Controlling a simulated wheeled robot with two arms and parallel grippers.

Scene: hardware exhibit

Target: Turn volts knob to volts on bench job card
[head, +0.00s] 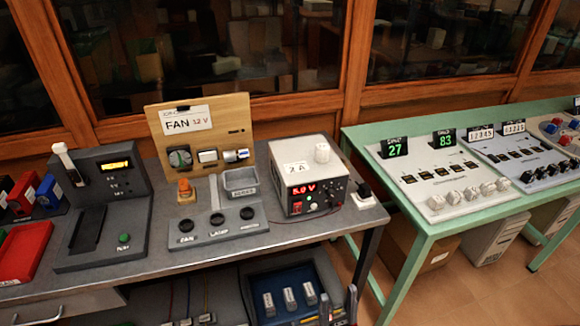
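The bench job card (186,120) on the wooden board reads "FAN 12 V". The power supply (309,165) stands to its right on the grey bench, with a red display (304,188) that seems to read about 5.0 V. A dark round knob (336,188) sits on its front face right of the display; its label is too small to read, so I cannot tell if it is the volts knob. A white knob (322,152) stands on top. My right gripper (338,306) shows at the bottom edge, fingers apart and empty, below and in front of the supply. My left gripper is not in view.
The bench also holds a fan, lamp and switch panel (218,229), a grey tray (240,183), a black switch box (363,195) and a dark meter unit (105,200). A green table (405,215) with panels stands right. A blue bin (285,285) sits below.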

